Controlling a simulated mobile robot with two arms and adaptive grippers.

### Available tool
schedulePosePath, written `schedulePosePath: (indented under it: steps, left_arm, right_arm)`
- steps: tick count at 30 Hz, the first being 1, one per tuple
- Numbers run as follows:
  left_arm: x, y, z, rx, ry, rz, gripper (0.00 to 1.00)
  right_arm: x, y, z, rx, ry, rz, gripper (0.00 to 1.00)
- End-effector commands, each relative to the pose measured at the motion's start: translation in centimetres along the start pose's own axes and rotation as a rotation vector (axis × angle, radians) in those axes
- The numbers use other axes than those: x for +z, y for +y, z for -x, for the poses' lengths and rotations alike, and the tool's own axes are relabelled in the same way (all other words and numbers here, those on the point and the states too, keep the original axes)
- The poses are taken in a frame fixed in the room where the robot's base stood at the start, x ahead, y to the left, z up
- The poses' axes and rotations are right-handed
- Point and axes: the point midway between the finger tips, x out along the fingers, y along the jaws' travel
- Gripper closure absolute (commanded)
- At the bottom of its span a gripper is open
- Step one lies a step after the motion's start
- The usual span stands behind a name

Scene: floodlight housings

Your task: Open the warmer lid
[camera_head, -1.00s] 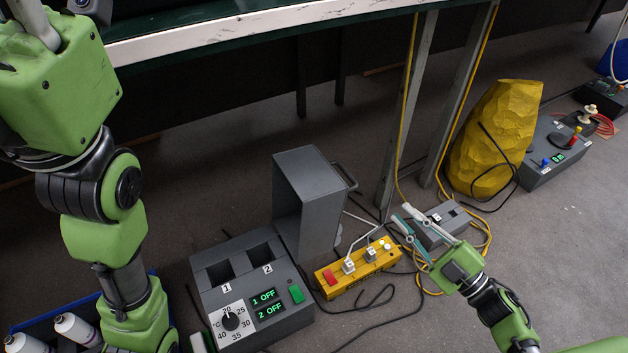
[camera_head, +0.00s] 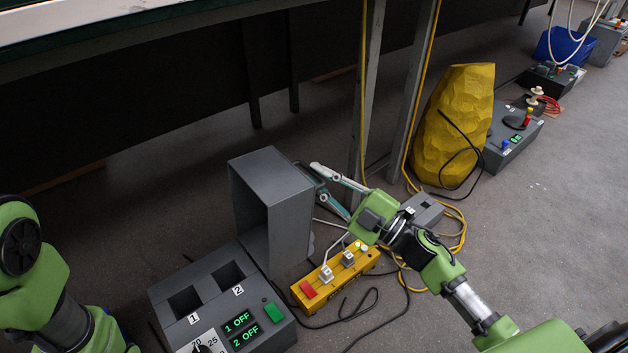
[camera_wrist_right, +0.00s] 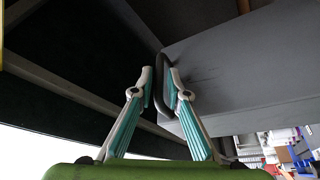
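The warmer (camera_head: 262,322) is a grey box on the floor with two square wells marked 1 and 2 and green readouts "1 OFF" and "2 OFF". Its hollow grey lid (camera_head: 284,183) stands raised on edge at the back, leaving both wells uncovered. My right gripper (camera_head: 317,181) is beside the lid's right side, at its handle. In the right wrist view, the dark handle (camera_wrist_right: 163,104) lies between the fingertips (camera_wrist_right: 160,80), which have a gap between them. I cannot tell whether they touch it. My left arm shows at the left edge, its gripper out of view.
A yellow control box (camera_head: 337,278) with a red button sits right of the warmer, near loose cables. A metal table leg (camera_head: 368,110) stands behind my right gripper. A yellow faceted object (camera_head: 455,125) and another grey device (camera_head: 513,146) stand farther right.

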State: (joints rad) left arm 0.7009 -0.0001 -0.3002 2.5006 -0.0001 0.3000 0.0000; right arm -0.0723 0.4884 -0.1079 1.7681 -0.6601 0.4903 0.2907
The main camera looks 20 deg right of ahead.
Motion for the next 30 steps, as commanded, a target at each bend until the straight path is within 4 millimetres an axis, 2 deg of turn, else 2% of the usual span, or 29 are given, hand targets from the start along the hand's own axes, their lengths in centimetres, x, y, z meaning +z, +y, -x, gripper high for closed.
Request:
schedulePosePath:
  steps: [4, 13, 14, 15, 16, 21, 25, 30]
  left_arm:
    - [-0.1, 0.1, 0.5, 0.000, 0.000, 0.000, 0.60]
    - [-0.2, 0.1, 0.5, 0.001, 0.001, 0.000, 0.60]
    - [-0.2, 0.1, 0.5, 0.001, 0.001, 0.000, 0.60]
    - [-0.2, 0.1, 0.5, 0.001, 0.001, 0.000, 0.60]
    - [-0.2, 0.1, 0.5, 0.001, 0.000, 0.000, 0.60]
    - [-0.1, 0.1, 0.4, 0.001, 0.000, 0.000, 0.60]
    - [0.2, -0.1, -0.4, 0.001, 0.000, 0.001, 0.60]
    - [1.1, -0.6, -2.5, -0.003, -0.005, 0.002, 0.60]
  right_arm:
    - [0.0, 0.0, -1.0, 0.000, 0.001, 0.001, 0.85]
    - [-0.1, 0.1, -1.3, 0.000, 0.000, 0.000, 0.85]
    - [-0.1, 0.0, -1.3, 0.000, 0.000, 0.000, 0.87]
    - [-0.1, 0.0, -1.3, 0.000, 0.000, 0.000, 0.98]
    - [-0.1, 0.0, -1.3, 0.000, 0.000, 0.000, 1.00]
    - [-0.1, 0.0, -1.3, -0.001, 0.000, 0.000, 1.00]
    - [-0.7, 0.2, -1.6, -0.008, 0.000, 0.016, 1.00]
    - [-2.6, 0.3, -2.3, -0.034, 0.000, 0.076, 1.00]
